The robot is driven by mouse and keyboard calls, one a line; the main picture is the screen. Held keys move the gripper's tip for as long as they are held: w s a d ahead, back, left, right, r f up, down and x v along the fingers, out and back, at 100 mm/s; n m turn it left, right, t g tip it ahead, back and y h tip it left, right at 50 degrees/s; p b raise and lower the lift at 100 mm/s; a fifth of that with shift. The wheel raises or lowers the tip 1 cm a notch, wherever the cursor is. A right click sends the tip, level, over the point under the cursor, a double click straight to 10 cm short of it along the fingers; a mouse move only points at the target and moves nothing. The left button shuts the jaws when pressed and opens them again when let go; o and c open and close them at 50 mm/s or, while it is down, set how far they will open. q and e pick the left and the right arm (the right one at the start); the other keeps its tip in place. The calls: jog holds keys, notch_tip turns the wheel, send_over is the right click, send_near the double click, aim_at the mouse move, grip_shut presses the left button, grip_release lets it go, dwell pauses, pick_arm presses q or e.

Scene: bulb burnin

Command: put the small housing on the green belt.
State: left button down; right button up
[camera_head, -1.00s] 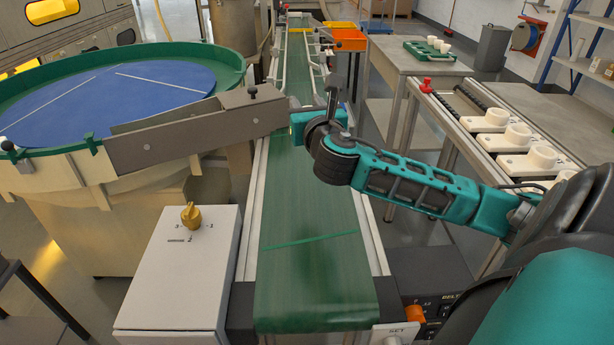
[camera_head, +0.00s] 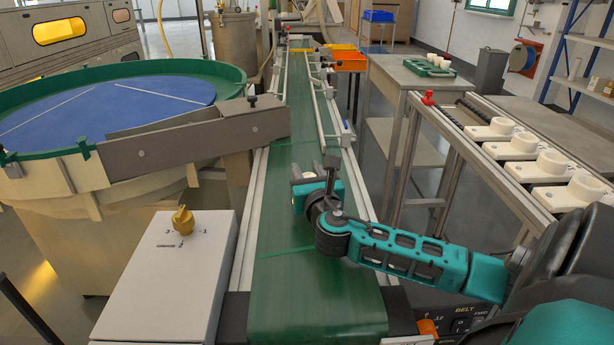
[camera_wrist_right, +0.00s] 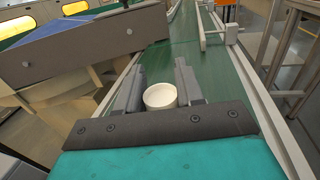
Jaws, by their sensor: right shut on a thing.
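The small housing (camera_wrist_right: 160,96) is a short white round cup between the two fingers of my right gripper (camera_wrist_right: 161,88) in the right wrist view. The fingers are shut on its sides. In the head view my right gripper (camera_head: 311,172) is over the green belt (camera_head: 310,290), near the end of the grey chute. The housing cannot be made out clearly there. I cannot tell whether its underside touches the belt. My left gripper is not in view.
A grey chute (camera_head: 200,135) from the blue-topped bowl (camera_head: 110,105) reaches the belt's left edge. A white box with a yellow knob (camera_head: 183,220) stands left of the belt. White round parts on plates (camera_head: 540,168) stand on the right rack. The near belt is clear.

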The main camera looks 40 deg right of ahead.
jog(key=shift+f, duration=0.1)
jog(key=o, duration=1)
jog(key=shift+s+a+r, duration=0.1)
jog(key=shift+s+r, duration=0.1)
jog(key=p+v, duration=0.2)
jog(key=v, duration=0.9)
jog(key=shift+s+a, duration=0.1)
jog(key=shift+s, duration=0.2)
jog(key=shift+w, duration=0.1)
